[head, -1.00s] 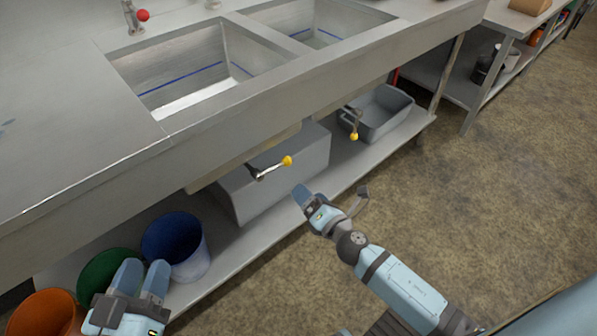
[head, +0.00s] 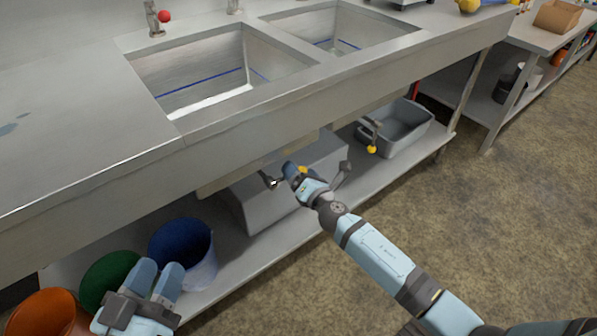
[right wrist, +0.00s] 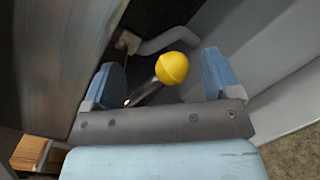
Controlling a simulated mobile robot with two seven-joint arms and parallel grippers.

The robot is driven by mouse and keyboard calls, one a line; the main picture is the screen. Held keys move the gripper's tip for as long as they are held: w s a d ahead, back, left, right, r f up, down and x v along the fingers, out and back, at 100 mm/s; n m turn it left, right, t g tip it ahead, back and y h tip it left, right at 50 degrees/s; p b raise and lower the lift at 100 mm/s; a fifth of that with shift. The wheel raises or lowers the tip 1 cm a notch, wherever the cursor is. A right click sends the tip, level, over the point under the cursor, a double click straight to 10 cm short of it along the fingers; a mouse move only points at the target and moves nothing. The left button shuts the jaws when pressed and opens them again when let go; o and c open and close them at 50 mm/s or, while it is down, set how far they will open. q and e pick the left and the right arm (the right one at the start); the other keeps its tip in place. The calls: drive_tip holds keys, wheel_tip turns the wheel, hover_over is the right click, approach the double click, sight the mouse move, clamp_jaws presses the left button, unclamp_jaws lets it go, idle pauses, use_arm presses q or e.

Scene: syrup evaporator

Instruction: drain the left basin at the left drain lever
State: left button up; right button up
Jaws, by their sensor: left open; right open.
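The left basin (head: 195,72) is a steel sink let into the counter, with a blue line along its inner wall; I cannot tell how much liquid it holds. The left drain lever (head: 268,180) sticks out below it and is partly hidden by my right gripper (head: 318,170). In the right wrist view the lever's yellow knob (right wrist: 173,67) shows between the spread fingers of my right gripper (right wrist: 159,78). The gripper is open, not closed on the knob. My left gripper (head: 157,278) is open and empty, in front of the buckets.
A second lever with a yellow knob (head: 371,149) hangs under the right basin (head: 335,30), near a grey tub (head: 408,125). A grey box (head: 300,200) stands below the left lever. Blue (head: 182,240), green and orange buckets stand at left. The floor at right is clear.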

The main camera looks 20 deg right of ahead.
use_arm(q)
drive_tip(key=shift+f, duration=0.15)
use_arm(e)
drive_tip(key=shift+w+a, duration=0.15)
drive_tip(key=shift+w, duration=0.4)
